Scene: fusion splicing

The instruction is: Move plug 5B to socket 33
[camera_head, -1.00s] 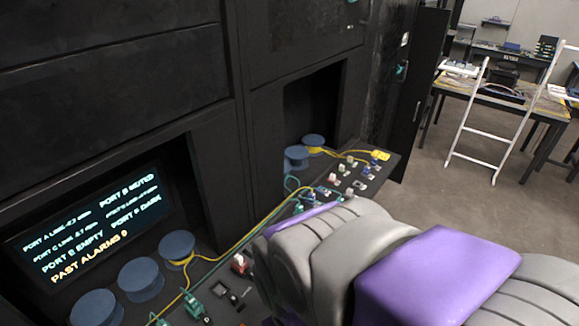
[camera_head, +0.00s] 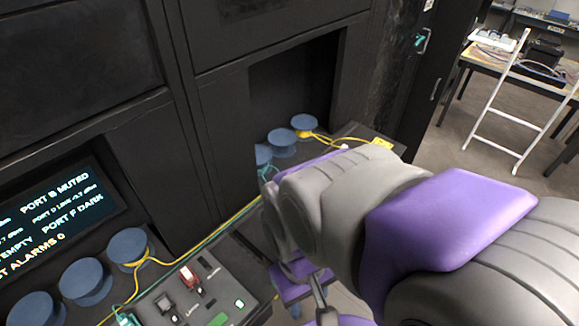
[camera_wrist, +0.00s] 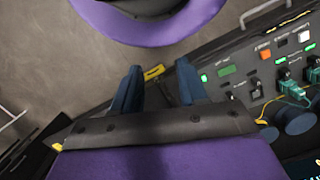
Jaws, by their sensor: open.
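My gripper (camera_wrist: 158,88) shows in the wrist view as two dark blue fingers, apart and with nothing gripped between them. It hangs by the console's edge, with the plug panel (camera_wrist: 243,57) off to its right. Teal plugs (camera_wrist: 291,91) with cables stand on that panel. One teal plug (camera_head: 126,319) also shows at the bottom of the head view, near a red plug (camera_head: 190,276). No label reading 5B or 33 is legible, so I cannot tell which plug or socket is which. My arm hides much of the console in the head view.
Blue spools (camera_head: 86,280) line the back of the console, with yellow and teal cables running past them. A lit status screen (camera_head: 50,218) is at left. Dark cabinets rise behind. A white ladder (camera_head: 520,100) and a table stand at the far right.

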